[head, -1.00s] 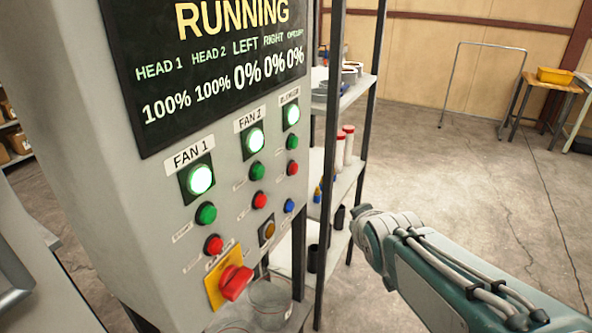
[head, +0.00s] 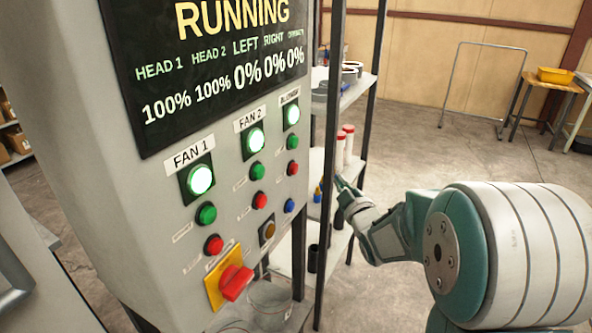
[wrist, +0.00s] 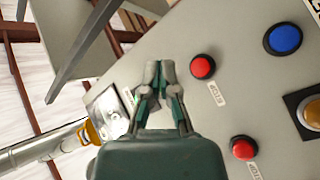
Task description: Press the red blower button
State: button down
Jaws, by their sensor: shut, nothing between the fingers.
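The red blower button (head: 292,169) is in the right column of the grey panel, below a green button and above a blue one (head: 289,205). In the wrist view, the red button by the blue one (wrist: 203,67) lies just right of my fingertips. My gripper (head: 340,183) is to the right of the panel in the head view, apart from the button. In the wrist view my gripper (wrist: 160,68) is shut and empty, its tips pointing toward the panel. I cannot tell the gap to the panel's face.
Fan 2's red button (head: 260,200) and an amber button (head: 268,231) are close by. A red rotary switch on a yellow plate (head: 233,281) is lower on the panel. A shelf rack (head: 332,120) stands right behind the panel. Open floor lies further right.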

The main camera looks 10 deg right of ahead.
aim_at(298, 166)
jog(key=w+a, duration=0.5)
jog(key=a, duration=0.2)
dwell(0.4)
jog(key=shift+w+a, duration=0.1)
jog(key=shift+a, duration=0.05)
dwell(1.2)
jog(key=shift+w+a+r, duration=0.1)
jog(key=shift+w+a, duration=0.05)
jog(key=shift+a, duration=0.1)
jog(key=shift+w+a, duration=0.35)
jog(key=shift+a, duration=0.05)
dwell(0.9)
jog(key=shift+s+d, duration=0.1)
jog(key=shift+d, duration=0.05)
jog(key=shift+s+d, duration=0.5)
jog(key=shift+d, duration=0.1)
jog(key=shift+s+d, duration=0.75)
jog(key=shift+d, duration=0.25)
jog(key=shift+s+d, duration=0.75)
jog(key=shift+d, duration=0.25)
